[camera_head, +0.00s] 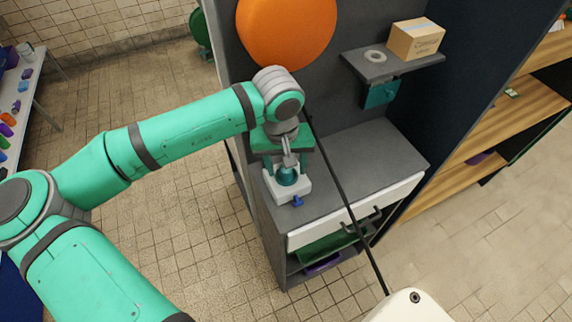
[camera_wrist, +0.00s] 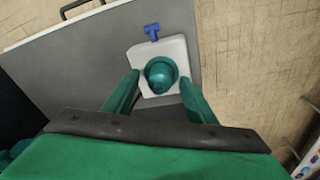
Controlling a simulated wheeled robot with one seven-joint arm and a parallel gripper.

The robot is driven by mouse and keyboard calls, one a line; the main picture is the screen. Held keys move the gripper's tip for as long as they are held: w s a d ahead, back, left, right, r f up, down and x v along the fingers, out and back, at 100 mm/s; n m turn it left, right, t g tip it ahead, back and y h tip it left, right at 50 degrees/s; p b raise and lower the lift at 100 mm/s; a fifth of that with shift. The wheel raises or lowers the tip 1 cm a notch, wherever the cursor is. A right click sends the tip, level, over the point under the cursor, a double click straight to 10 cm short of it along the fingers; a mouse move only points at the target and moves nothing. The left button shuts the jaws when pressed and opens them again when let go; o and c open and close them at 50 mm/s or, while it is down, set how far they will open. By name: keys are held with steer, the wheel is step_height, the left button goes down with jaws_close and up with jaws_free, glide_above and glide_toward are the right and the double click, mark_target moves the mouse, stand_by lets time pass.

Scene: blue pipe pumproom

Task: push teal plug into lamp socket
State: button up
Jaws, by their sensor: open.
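A teal round plug (camera_head: 287,176) sits upright at the white block-shaped lamp socket (camera_head: 302,188) on the grey cabinet top. In the wrist view the plug (camera_wrist: 160,70) appears over the middle of the white socket (camera_wrist: 177,47). How deep the plug sits is hidden from above. My gripper (camera_head: 288,163) points down just above the plug. In the wrist view its two teal fingers (camera_wrist: 160,80) are spread, one on each side of the plug, with a small gap visible. A small blue valve-like piece (camera_head: 297,201) sticks out from the socket's front side.
The grey cabinet top (camera_head: 365,165) is clear to the right of the socket. A shelf (camera_head: 400,66) holding a cardboard box (camera_head: 416,40) and a grey ring (camera_head: 375,56) juts out above it. A large orange disc (camera_head: 286,30) stands behind my wrist. A thin dark rod crosses in front.

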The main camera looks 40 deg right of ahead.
step_height(320, 180, up, 11)
steer(key=a, duration=0.1)
steer(key=shift+s+a+f, duration=0.2)
stand_by(0.5)
